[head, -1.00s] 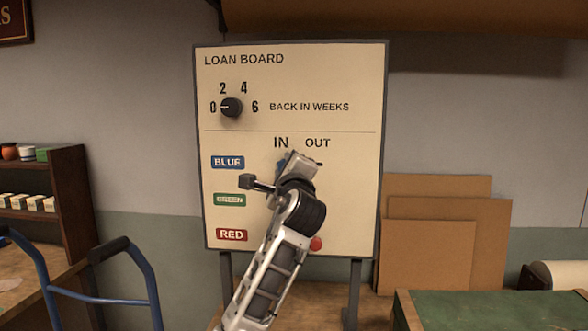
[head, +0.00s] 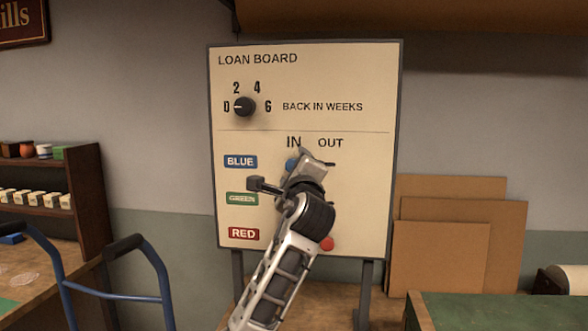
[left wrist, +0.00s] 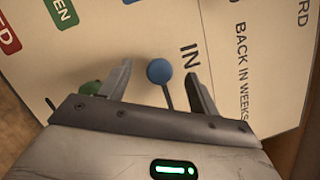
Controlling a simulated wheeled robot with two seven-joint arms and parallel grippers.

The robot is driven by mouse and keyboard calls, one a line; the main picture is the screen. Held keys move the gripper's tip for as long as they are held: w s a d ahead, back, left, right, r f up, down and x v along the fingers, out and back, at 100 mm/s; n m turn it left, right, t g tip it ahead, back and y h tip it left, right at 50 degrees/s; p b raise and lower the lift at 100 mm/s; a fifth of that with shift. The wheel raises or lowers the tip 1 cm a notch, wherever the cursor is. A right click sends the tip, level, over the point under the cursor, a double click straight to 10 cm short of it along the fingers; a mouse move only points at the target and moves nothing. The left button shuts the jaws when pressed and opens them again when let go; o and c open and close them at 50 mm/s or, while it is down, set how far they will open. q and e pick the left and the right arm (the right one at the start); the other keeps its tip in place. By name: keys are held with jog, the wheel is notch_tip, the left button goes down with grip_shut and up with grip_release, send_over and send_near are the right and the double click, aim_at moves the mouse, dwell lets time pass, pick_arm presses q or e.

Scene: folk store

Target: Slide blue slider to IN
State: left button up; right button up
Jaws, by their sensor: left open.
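The cream loan board (head: 290,90) stands upright with rows labelled blue, green and red under IN and OUT. The blue slider knob (head: 290,165) sits below the word IN, partly covered by my left gripper (head: 308,168). In the left wrist view the round blue knob (left wrist: 159,71) lies between the two open fingers of my left gripper (left wrist: 158,69), with a gap to each finger. Its dark slot runs from the knob toward the palm, on the OUT side. My right gripper is not in view.
A green knob (left wrist: 90,88) is beside the left finger in the wrist view. The red knob (head: 327,243) is low on the board, under OUT. A dial (head: 244,106) is above. Brown panels (head: 455,240) lean at right; a shelf (head: 50,180) stands at left.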

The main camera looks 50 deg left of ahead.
pick_arm(q)
jog(key=v, duration=0.7)
jog(key=shift+s+d, duration=0.2)
jog(key=shift+d, duration=0.1)
dwell(0.7)
